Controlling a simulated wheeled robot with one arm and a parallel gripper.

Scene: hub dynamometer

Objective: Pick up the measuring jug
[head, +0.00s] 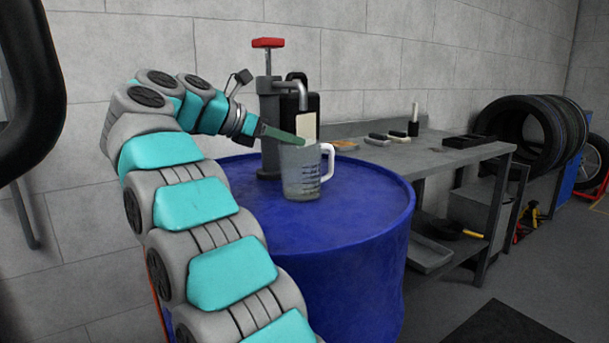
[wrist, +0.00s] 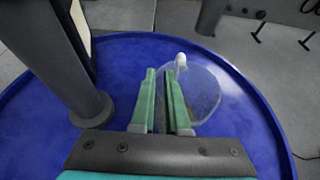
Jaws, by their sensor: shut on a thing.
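The measuring jug (head: 302,180) is clear with dark markings and a white handle on its right. It stands upright on the blue drum's top (head: 365,205), or very near it; I cannot tell if there is a gap. In the wrist view the jug (wrist: 208,90) lies to the right of my fingers, seen from above. My gripper (head: 299,141) reaches in from the left at the jug's rim. In the wrist view my gripper's green fingers (wrist: 160,78) are a little apart, closed on the jug's near left wall. The wall between them is hard to make out.
A grey pump with a red handle (head: 268,43) stands just behind the jug, beside a black container (head: 298,105) with a pale label. A grey workbench (head: 430,150) with small items and several tyres (head: 535,130) are to the right. The drum's right front top is clear.

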